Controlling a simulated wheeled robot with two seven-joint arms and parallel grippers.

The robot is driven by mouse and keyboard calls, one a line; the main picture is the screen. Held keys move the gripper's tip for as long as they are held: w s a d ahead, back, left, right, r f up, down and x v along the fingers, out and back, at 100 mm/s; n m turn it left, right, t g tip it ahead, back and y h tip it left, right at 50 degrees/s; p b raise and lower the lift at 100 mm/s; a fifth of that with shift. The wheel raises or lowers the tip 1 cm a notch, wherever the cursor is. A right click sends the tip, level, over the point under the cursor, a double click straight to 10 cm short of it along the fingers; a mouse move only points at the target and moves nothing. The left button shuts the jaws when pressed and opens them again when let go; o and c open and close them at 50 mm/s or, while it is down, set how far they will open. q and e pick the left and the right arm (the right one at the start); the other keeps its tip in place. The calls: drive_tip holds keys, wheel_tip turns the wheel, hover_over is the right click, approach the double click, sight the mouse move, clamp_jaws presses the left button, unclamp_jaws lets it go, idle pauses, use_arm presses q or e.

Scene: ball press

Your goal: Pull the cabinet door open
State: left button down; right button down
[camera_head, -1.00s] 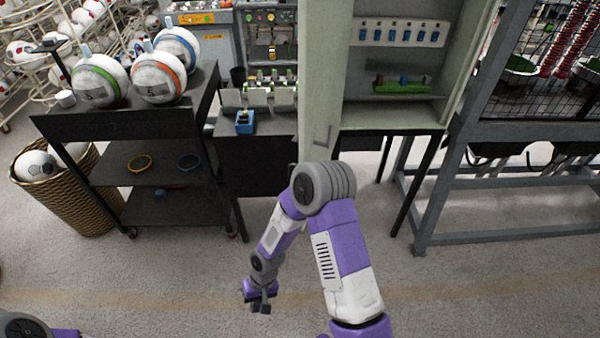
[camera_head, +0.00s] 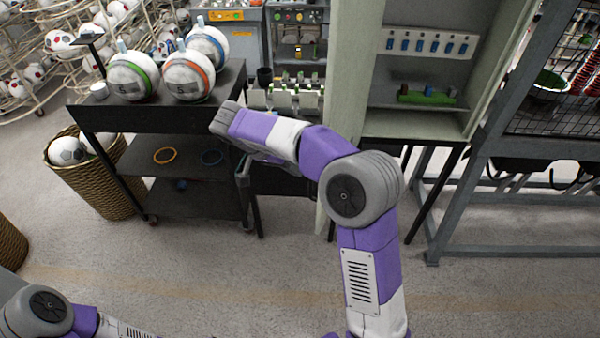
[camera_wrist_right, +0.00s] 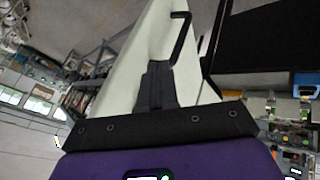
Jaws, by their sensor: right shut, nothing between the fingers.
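The cabinet (camera_head: 425,123) stands at the back right, with its inside showing. Its pale green door (camera_head: 362,70) stands open on the left side, swung out toward me; my right arm hides part of it. In the right wrist view the door (camera_wrist_right: 140,60) is a pale panel with a black bent handle (camera_wrist_right: 180,40). My right gripper (camera_wrist_right: 157,75) is shut and empty, in front of the door beside the handle. In the head view the right gripper (camera_head: 243,172) is small, partly hidden below my forearm, left of the door. My left gripper is out of view.
A black cart (camera_head: 160,112) with balls on top stands left of my right arm. A wicker basket (camera_head: 95,180) is beside it. A grey metal frame (camera_head: 475,190) stands right of the cabinet. The floor (camera_head: 230,285) in front is clear.

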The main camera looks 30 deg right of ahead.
sight(312, 182)
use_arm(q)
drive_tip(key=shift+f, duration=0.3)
use_arm(e)
drive_tip(key=x, duration=0.8)
drive_tip(key=shift+d+f, duration=0.2)
drive_tip(key=shift+f, duration=0.1)
drive_tip(key=shift+s, duration=0.1)
